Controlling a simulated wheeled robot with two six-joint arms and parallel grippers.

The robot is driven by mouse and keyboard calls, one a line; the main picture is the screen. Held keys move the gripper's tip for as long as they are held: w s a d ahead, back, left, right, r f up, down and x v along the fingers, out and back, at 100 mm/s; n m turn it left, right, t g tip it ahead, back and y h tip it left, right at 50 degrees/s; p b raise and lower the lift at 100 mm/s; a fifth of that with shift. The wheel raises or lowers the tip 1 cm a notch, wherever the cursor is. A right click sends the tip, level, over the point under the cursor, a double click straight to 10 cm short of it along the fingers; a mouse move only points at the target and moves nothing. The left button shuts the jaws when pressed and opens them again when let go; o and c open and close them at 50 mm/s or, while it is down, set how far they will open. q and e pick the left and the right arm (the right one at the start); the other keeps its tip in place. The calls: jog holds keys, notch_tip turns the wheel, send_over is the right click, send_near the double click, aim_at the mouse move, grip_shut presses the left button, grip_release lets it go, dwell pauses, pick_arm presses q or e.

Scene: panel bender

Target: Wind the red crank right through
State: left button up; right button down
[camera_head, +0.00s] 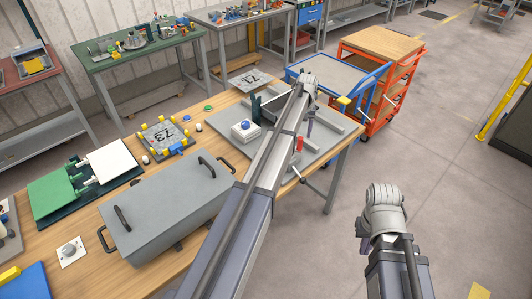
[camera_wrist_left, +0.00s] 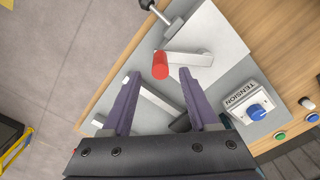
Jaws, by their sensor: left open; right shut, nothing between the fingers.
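The red crank handle (camera_wrist_left: 160,65) stands up from the end of a grey crank arm (camera_wrist_left: 188,57) on the grey bender plate (camera_wrist_left: 225,75). In the left wrist view it shows between and just ahead of my left fingertips (camera_wrist_left: 158,76), with gaps on both sides. The fingers are open and empty. In the head view the red handle (camera_head: 299,144) stands near the front of the bender, below my left gripper (camera_head: 310,122). My right gripper (camera_head: 364,244) is held away from the bench over the floor, mostly hidden by its own wrist, and looks shut.
A white TENSION box with a blue knob (camera_wrist_left: 258,110) sits on the plate beside the crank. A black ball-ended lever (camera_wrist_left: 148,5) is near the plate's edge. A grey lidded box (camera_head: 165,210) fills the bench at left. Blue and orange carts (camera_head: 380,42) stand behind the bench end.

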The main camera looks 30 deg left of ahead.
aim_at(301, 138)
pick_arm(q)
jog(key=shift+f+b, duration=3.05)
jog(key=shift+c, duration=0.2)
